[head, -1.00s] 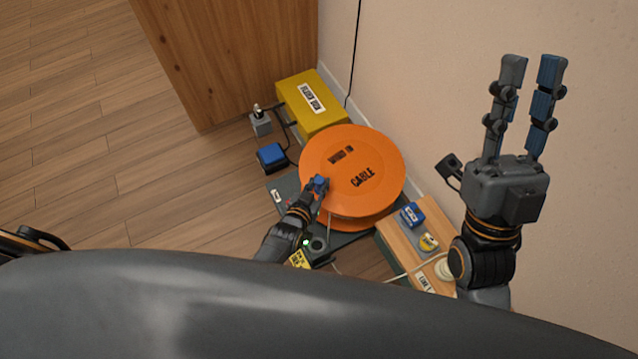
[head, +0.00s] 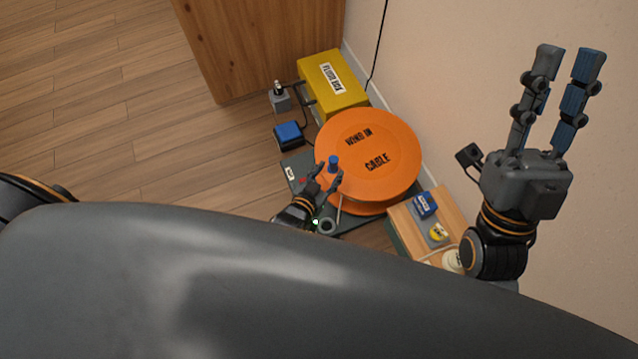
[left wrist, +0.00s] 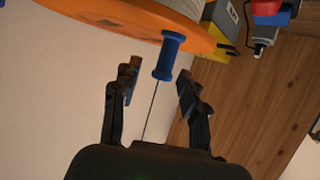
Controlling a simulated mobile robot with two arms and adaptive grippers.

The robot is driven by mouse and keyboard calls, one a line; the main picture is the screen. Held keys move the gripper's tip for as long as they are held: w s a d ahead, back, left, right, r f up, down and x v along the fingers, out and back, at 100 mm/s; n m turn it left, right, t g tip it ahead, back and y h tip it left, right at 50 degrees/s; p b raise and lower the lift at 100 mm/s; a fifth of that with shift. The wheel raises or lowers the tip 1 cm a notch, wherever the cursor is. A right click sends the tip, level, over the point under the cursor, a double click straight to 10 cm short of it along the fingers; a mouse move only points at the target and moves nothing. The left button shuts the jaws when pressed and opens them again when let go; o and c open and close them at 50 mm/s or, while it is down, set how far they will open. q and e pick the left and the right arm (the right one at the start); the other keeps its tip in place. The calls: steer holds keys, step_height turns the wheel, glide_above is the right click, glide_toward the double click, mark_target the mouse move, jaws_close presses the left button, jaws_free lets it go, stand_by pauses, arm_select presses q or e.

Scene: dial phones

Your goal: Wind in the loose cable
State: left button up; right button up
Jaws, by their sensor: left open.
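The orange cable reel (head: 385,150), marked "WIND IN" and "CABLE", lies on a dark base (head: 292,172). A blue crank knob (head: 333,163) stands up near the left edge of its top. In the left wrist view the knob (left wrist: 169,55) shows as a blue spool-shaped post on the orange disc (left wrist: 130,22). My left gripper (head: 329,176) is open just short of the knob, with the knob ahead of and between its fingers (left wrist: 157,85), apparently untouched. My right gripper (head: 566,62) is raised in front of the wall, its two fingers apart and empty.
A yellow box (head: 332,84) stands behind the reel, with a blue block (head: 288,136) and a grey plug-like piece (head: 279,100) to its left. Wood floor at left is clear.

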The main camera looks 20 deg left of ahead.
arm_select(q)
steer(key=v, duration=0.6)
steer(key=shift+s+r, duration=0.3)
steer(key=shift+r, duration=0.05)
